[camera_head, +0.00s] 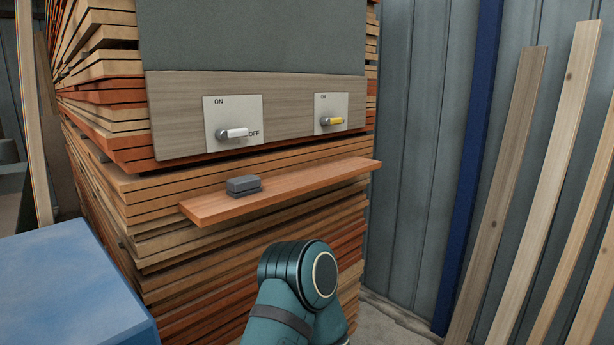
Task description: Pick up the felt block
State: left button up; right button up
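A small dark grey block (244,185), which looks like the felt block, lies on the left part of a reddish-brown wooden shelf (300,184). The shelf juts out from a stack of planks. Nothing is touching the block from above. A teal arm link of mine comes in from the bottom centre, below and in front of the shelf. Neither of my grippers shows in the head view, so I cannot see whether they are open or shut.
Above the shelf, a wooden panel (185,117) carries a white-handled switch (232,133) and a yellow-handled switch (332,121). A blue box (75,285) stands at lower left. Planks (500,200) lean on the metal wall at right. The shelf right of the block is bare.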

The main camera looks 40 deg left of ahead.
aim_at(240, 187)
jog(key=i, duration=0.85)
jog(key=i+l+u, duration=0.1)
jog(key=i, duration=0.7)
jog(key=i+l, duration=0.15)
jog(key=i, duration=0.7)
jog(key=u, duration=1.65)
